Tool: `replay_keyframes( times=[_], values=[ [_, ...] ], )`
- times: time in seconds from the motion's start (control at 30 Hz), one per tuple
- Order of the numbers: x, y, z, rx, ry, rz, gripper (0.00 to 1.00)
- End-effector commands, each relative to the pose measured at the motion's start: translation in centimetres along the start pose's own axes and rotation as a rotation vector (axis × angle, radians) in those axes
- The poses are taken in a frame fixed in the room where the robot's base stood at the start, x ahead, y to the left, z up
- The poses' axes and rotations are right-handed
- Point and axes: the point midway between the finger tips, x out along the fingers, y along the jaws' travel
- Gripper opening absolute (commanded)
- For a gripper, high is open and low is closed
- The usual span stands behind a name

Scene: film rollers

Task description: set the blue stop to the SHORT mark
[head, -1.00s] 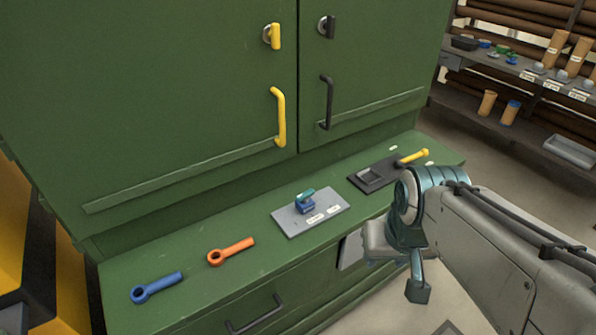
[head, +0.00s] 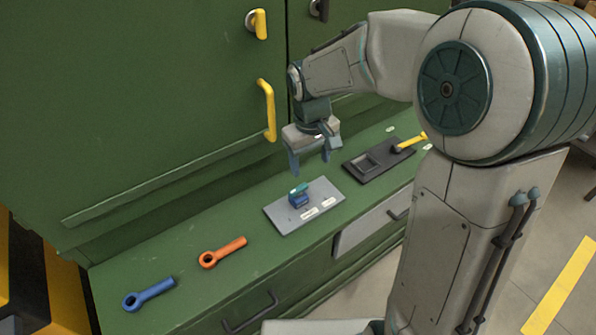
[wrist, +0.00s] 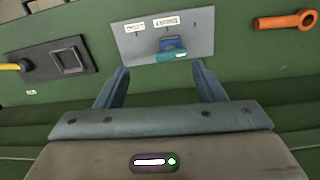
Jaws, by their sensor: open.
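The blue stop (head: 299,199) stands on a grey plate (head: 328,204) on the green ledge. It has a teal handle on top. Two white labels (head: 309,214) are on the plate in front of it; their text is too small to read for sure. In the wrist view the blue stop (wrist: 171,45) lies ahead of my gripper (wrist: 160,75), roughly between the lines of its fingers. My gripper (head: 310,168) is open and empty, pointing down above the back of the plate, apart from the stop.
An orange ring-ended tool (head: 222,252) and a blue one (head: 149,294) lie left on the ledge. A black plate (head: 378,160) with a square recess and a yellow-handled piece (head: 410,142) lie right. A yellow door handle (head: 268,110) juts from the green cabinet behind.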

Motion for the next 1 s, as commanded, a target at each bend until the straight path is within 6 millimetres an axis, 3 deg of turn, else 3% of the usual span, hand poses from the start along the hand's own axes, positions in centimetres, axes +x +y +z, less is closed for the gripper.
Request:
replay_keyframes(
  times=[0.2,0.43,0.8,1.0],
  values=[
    [1.1,-1.2,-2.9,-0.071,-0.017,-0.04,0.63],
    [2.9,-1.4,-3.2,-0.081,-0.022,-0.046,0.63],
    [10.5,-1.8,-3.0,-0.081,-0.022,-0.047,0.63],
    [13.6,-1.9,-2.9,-0.08,-0.021,-0.046,0.63]
  ],
)
